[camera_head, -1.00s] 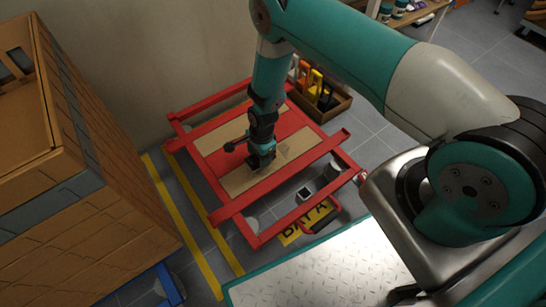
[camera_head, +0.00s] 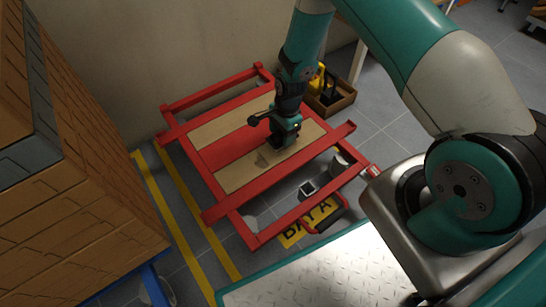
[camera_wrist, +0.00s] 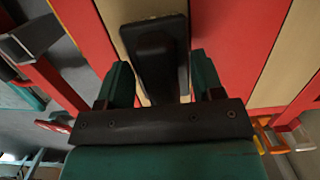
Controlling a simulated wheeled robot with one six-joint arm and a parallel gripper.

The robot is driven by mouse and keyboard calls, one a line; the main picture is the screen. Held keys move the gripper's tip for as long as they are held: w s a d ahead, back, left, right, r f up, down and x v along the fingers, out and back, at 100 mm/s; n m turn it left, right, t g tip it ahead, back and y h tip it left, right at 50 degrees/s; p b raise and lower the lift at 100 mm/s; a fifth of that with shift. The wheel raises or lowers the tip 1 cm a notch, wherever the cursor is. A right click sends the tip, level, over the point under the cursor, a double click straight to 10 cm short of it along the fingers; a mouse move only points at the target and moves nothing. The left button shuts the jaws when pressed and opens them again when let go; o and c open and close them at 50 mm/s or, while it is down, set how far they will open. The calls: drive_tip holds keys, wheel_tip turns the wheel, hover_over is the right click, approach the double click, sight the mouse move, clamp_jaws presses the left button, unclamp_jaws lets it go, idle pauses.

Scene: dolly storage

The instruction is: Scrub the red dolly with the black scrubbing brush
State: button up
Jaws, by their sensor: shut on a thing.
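The red dolly (camera_head: 228,199) stands on the floor, with tan boards set between its red bars. My gripper (camera_head: 285,128) is over the right part of the dolly, pointing down. It is shut on the black scrubbing brush (camera_head: 279,144), which is at a tan board and seems to touch it. In the wrist view the brush (camera_wrist: 156,55) sits between the green fingers of my gripper (camera_wrist: 160,82), over a tan board flanked by red bars (camera_wrist: 238,35). The brush hides the surface under it. A small dark patch (camera_head: 262,158) shows on the board left of the brush.
A wooden box (camera_head: 340,103) with yellow and dark items stands behind the dolly. A large wooden crate (camera_head: 75,190) on a blue base is at the left. The wall is close behind. Yellow floor lines (camera_head: 180,215) run along the dolly's left side.

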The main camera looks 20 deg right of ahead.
drive_tip(key=shift+r, duration=0.1)
wheel_tip(320, 180, up, 4)
drive_tip(key=p, duration=0.4)
